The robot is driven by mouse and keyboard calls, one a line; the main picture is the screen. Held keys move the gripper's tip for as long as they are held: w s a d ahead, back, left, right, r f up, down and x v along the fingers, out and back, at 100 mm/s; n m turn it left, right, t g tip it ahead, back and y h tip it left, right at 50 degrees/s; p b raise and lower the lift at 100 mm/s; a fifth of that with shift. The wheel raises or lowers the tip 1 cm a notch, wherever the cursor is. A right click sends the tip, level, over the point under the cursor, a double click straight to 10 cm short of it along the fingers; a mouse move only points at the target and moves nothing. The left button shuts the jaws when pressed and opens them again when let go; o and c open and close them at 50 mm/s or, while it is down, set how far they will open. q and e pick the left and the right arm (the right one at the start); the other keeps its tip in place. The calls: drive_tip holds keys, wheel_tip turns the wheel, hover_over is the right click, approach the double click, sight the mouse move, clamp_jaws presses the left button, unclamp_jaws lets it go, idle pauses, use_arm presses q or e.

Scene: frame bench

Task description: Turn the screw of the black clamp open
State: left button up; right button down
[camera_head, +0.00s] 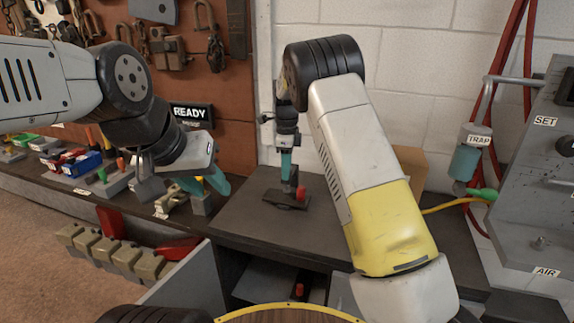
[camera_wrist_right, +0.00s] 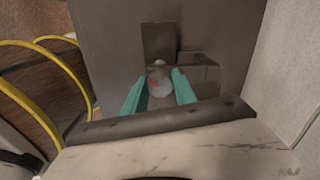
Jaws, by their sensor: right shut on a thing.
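The black clamp (camera_head: 284,201) stands on the dark bench top in the head view, with a small red part (camera_head: 301,193) at its right side. My right gripper (camera_head: 287,178) points straight down just above it.
The bench top (camera_head: 253,226) around the clamp is mostly clear. A cardboard box (camera_head: 409,168) stands behind my right arm. A grey panel (camera_head: 535,175) with hoses is at the right. Small tools and bins (camera_head: 70,160) line the left bench, below a pegboard (camera_head: 222,110).

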drive_tip(key=n, duration=1.3)
drive_tip(key=shift+n, duration=0.3)
drive_tip(key=n, duration=1.3)
drive_tip(key=shift+n, duration=0.3)
drive_tip(key=n, duration=1.1)
drive_tip(key=shift+n, duration=2.2)
